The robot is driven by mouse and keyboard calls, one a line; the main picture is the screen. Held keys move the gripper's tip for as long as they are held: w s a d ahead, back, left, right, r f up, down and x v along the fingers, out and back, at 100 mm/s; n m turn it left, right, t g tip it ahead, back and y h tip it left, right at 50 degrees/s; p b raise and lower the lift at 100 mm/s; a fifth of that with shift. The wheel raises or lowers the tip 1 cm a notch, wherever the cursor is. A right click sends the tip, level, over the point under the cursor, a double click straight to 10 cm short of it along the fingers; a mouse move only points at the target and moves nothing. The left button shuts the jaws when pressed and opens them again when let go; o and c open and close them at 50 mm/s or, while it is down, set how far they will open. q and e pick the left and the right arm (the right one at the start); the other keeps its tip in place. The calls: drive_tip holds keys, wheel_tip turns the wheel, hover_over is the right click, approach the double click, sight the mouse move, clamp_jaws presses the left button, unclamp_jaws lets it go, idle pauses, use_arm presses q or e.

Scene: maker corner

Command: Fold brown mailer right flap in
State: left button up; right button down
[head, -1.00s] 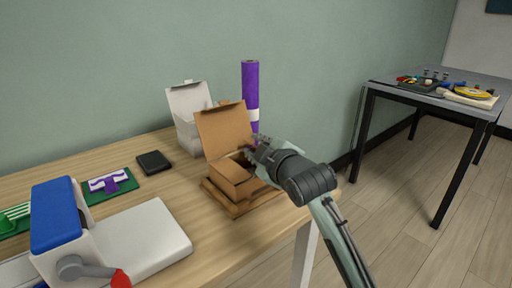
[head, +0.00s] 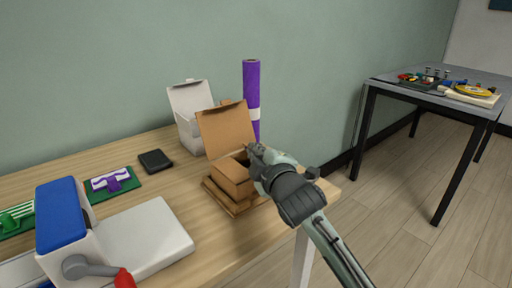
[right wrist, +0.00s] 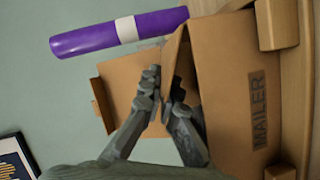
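The brown mailer box (head: 234,178) stands near the table's right end with its lid (head: 227,130) raised at the back. In the right wrist view the box wall (right wrist: 240,75), printed MAILER, fills the right side, and the raised lid (right wrist: 122,85) is behind the fingers. My right gripper (head: 256,150) is at the box's upper right edge. In the right wrist view its fingertips (right wrist: 163,92) are apart beside a narrow cardboard edge, the right flap (right wrist: 175,48). I cannot tell whether they touch it. My left gripper is out of view.
The box sits on a low wooden base (head: 216,194). A white box (head: 190,110) and a purple roll (head: 251,90) stand behind it. A blue and white machine (head: 70,220) is at the front left. Wall lies behind; a second table (head: 440,95) is far right.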

drive_tip(key=c, duration=2.2)
unclamp_jaws()
drive_tip(key=o, duration=0.4)
